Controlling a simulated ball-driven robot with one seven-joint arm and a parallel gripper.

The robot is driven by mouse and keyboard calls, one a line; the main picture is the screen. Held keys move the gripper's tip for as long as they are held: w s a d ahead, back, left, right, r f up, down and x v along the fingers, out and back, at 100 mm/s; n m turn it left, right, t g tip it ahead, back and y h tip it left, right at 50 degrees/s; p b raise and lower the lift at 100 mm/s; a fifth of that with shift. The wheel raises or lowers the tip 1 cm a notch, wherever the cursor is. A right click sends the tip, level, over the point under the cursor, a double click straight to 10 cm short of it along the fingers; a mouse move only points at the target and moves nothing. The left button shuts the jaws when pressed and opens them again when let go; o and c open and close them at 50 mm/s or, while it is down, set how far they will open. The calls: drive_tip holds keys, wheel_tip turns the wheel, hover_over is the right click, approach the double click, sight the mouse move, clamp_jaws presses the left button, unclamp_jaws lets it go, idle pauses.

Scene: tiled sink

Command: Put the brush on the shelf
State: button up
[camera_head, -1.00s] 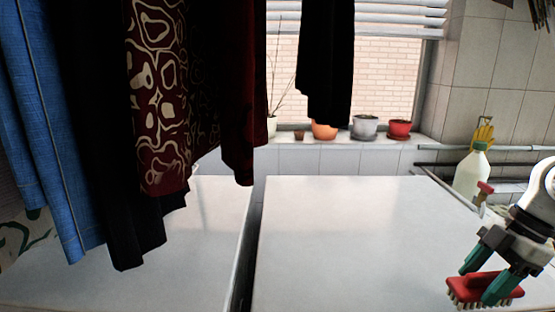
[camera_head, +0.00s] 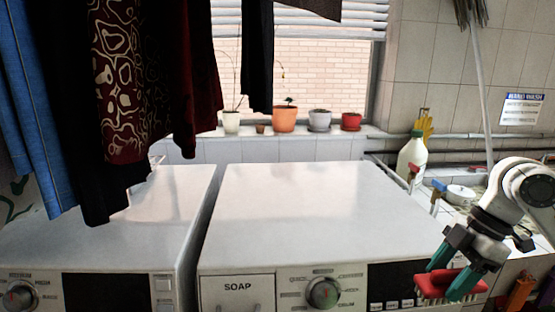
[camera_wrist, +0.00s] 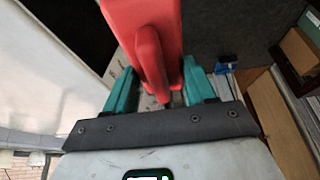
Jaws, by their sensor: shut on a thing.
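The brush (camera_head: 424,284) has a red body with pale bristles pointing down. It is at the lower right of the head view, in front of the right-hand washing machine's front. My gripper (camera_head: 444,282) is shut on it, with one green finger on each side. In the wrist view, the red brush (camera_wrist: 145,20) extends from between the fingers of my gripper (camera_wrist: 160,72) toward the top edge. I cannot tell for certain which surface is the shelf; a tiled ledge (camera_head: 275,147) with several pots runs under the window.
Two white washing machines (camera_head: 310,200) (camera_head: 165,215) stand side by side with clear tops. Clothes (camera_head: 120,80) hang at the left. A white bottle (camera_head: 411,155) and the tiled sink area (camera_head: 455,212) are at the right. Brown boards (camera_wrist: 280,120) show in the wrist view.

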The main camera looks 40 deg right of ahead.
drive_tip(key=w+a+f+m+h, duration=0.1)
drive_tip(key=w+a+f+m, duration=0.2)
drive_tip(key=w+a+f, duration=0.3)
drive_tip(key=w+a+f+m+t+h, duration=0.1)
drive_tip(key=w+a+f+m, duration=0.3)
drive_tip(key=w+a+f, duration=0.3)
drive_tip(key=w+a+f+m+t+h, duration=0.1)
drive_tip(key=w+a+f+m, duration=0.2)
drive_tip(key=w+a+f, duration=0.4)
drive_tip(key=a+f, duration=0.6)
drive_tip(key=a, duration=0.6)
drive_tip(key=shift+w+f+m+h, duration=0.15)
drive_tip(key=shift+w+m+h, duration=0.15)
drive_tip(key=shift+m, duration=0.1)
drive_tip(key=shift+s, duration=0.1)
drive_tip(key=s+f, duration=0.4)
drive_tip(key=f, duration=0.1)
drive_tip(key=shift+s+f, duration=0.2)
drive_tip(key=shift+f, duration=0.1)
drive_tip(key=shift+d, duration=0.15)
